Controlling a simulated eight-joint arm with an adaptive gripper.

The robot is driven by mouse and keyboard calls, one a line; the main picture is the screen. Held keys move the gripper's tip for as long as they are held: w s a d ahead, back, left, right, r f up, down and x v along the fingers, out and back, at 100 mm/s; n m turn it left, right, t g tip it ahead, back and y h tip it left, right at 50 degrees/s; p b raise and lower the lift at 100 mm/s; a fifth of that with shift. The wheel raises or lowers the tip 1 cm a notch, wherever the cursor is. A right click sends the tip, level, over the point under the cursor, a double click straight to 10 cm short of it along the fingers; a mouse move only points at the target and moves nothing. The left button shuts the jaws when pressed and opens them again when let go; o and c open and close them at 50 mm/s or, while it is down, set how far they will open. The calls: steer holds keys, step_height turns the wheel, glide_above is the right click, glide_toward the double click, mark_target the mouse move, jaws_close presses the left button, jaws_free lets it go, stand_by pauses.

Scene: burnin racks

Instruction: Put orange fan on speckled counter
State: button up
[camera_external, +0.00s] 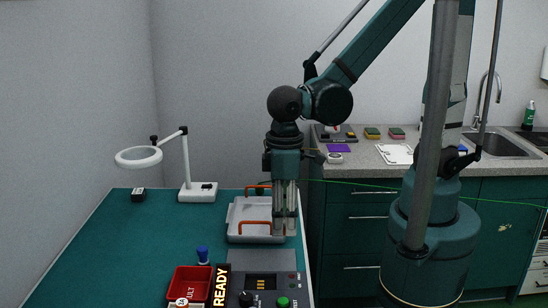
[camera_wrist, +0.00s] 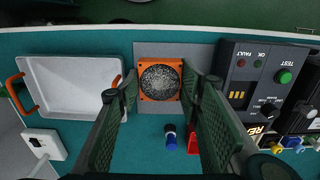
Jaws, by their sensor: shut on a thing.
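The orange fan (camera_wrist: 160,97), a square frame with a grey round grille, sits between my gripper's fingertips (camera_wrist: 160,88) in the wrist view. My gripper (camera_external: 285,230) is shut on it, over the teal bench. In the external view the fan is hidden at the fingers. I cannot tell whether the fan still touches the surface below. The speckled counter (camera_external: 362,160) is at the back right, beyond the bench and apart from my gripper.
A white tray (camera_wrist: 75,88) with orange handles is beside the fan. A test box (camera_wrist: 262,75), red bin (camera_external: 189,284) and blue-capped object (camera_external: 203,255) are near. The counter holds a purple pad (camera_external: 338,148), a white sheet (camera_external: 396,154), sponges and a sink (camera_external: 496,147).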

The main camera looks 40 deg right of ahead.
steer(key=b, duration=0.1)
glide_above(283, 262)
steer(key=shift+d+f, duration=0.1)
steer(key=shift+f, duration=2.8)
steer(key=shift+f, duration=0.1)
steer(key=shift+f+b, duration=0.55)
steer(key=shift+f, duration=1.4)
steer(key=shift+f, duration=0.25)
steer(key=o, duration=0.9)
steer(key=shift+r, duration=0.1)
steer(key=shift+r, duration=0.1)
steer(key=shift+r+p, duration=1.2)
steer(key=shift+r, duration=4.85)
steer(key=shift+w+d, duration=0.1)
steer(key=shift+w, duration=0.05)
